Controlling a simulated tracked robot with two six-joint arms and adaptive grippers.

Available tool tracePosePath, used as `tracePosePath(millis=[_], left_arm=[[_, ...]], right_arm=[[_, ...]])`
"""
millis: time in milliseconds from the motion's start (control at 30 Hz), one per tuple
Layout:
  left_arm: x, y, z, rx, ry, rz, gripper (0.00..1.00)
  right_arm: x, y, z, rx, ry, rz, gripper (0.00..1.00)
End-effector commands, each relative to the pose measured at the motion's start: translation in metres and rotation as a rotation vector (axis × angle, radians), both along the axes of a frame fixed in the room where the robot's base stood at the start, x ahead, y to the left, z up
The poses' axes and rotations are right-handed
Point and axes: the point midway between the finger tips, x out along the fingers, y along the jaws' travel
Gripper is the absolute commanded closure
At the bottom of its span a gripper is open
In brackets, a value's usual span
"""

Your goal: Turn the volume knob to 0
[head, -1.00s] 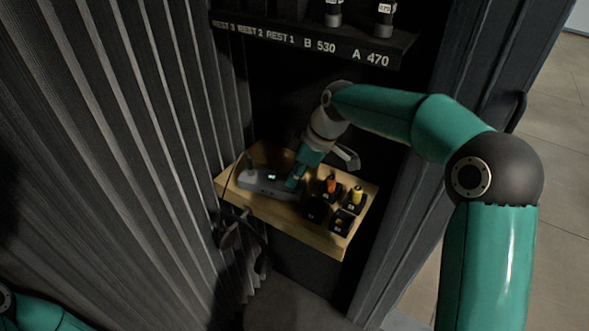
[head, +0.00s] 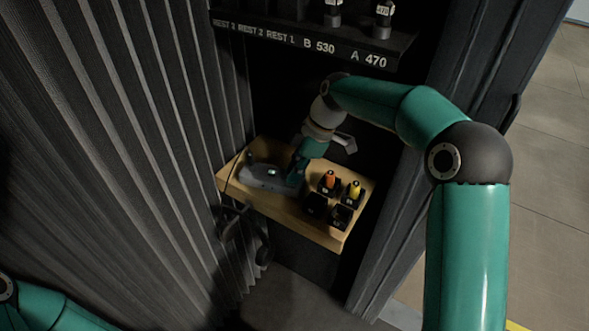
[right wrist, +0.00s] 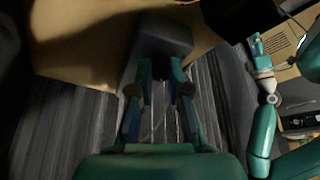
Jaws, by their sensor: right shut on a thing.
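A low grey device (head: 262,179) with a small lit display lies on the left part of a wooden shelf (head: 292,214). My right gripper (head: 294,182) reaches down to the device's right end. It is shut there on what seems to be the volume knob, which the fingers hide. In the right wrist view the two fingers (right wrist: 160,72) meet at the end of the dark device body (right wrist: 153,38). The knob's setting cannot be read. My left gripper (right wrist: 256,46) shows small in the right wrist view; its jaws are too small to judge.
Black holders with an orange-topped piece (head: 330,180) and a yellow-topped piece (head: 354,189) stand just right of the gripper. A labelled upper shelf (head: 320,46) hangs above. Ribbed dark panelling (head: 130,150) closes the left side. Cables hang below the shelf.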

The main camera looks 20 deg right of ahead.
Motion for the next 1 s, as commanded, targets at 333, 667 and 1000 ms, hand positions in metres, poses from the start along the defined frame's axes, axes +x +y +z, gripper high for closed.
tracePosePath(millis=[333, 667, 1000], left_arm=[[0.0, 0.0, 0.0, 0.0, 0.0, 0.0, 0.6], [0.0, 0.0, -0.004, 0.0, 0.0, 0.0, 0.6], [0.0, 0.0, -0.029, 0.0, 0.0, 0.0, 0.6]], right_arm=[[0.0, 0.0, 0.0, 0.0, 0.0, -0.001, 0.58], [-0.001, 0.0, -0.001, -0.001, 0.0, -0.039, 0.58], [-0.002, 0.001, -0.003, 0.0, -0.003, -0.338, 0.58]])
